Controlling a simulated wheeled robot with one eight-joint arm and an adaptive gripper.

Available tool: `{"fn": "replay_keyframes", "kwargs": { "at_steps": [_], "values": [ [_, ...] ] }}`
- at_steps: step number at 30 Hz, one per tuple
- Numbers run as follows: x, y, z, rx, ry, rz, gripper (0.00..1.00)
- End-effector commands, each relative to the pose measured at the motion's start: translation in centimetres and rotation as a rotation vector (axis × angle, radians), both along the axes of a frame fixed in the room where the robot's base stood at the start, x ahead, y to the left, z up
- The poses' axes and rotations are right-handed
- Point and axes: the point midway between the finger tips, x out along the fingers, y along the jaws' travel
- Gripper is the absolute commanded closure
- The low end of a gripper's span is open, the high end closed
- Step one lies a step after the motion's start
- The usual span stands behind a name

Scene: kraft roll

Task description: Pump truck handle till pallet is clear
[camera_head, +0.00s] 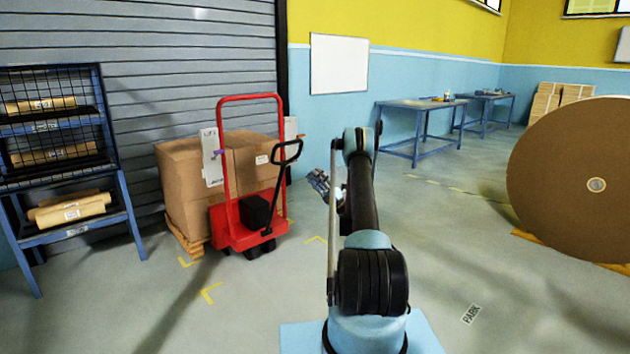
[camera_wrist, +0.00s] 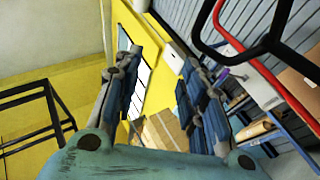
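The red pallet truck (camera_head: 250,233) stands left of centre in the head view, with a tall red frame. Its black looped handle (camera_head: 289,151) is tilted up toward the right; the loop also shows at the upper right of the wrist view (camera_wrist: 271,42). The wooden pallet (camera_head: 186,239) lies under brown cartons (camera_head: 183,190) behind the truck; I cannot tell whether it touches the floor. My gripper (camera_head: 320,184) is right of the handle and apart from it. In the wrist view its two fingers (camera_wrist: 166,100) are spread with nothing between them.
A blue rack (camera_head: 135,215) with kraft rolls stands at the left. A large kraft roll (camera_head: 560,160) stands at the right. Blue workbenches (camera_head: 415,104) line the back wall.

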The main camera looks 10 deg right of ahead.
Motion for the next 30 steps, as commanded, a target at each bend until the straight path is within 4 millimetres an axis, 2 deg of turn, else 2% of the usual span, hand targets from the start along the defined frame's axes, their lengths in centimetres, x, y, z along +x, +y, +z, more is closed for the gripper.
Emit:
{"fn": "replay_keyframes", "kwargs": {
  "at_steps": [8,21,30],
  "values": [
    [-0.4,-0.6,-1.1,-0.001,-0.001,0.001,0.62],
    [-2.3,-5.7,-7.0,0.0,0.0,0.0,0.62],
    [-3.0,-7.4,-8.9,0.0,0.001,0.001,0.62]
  ]
}}
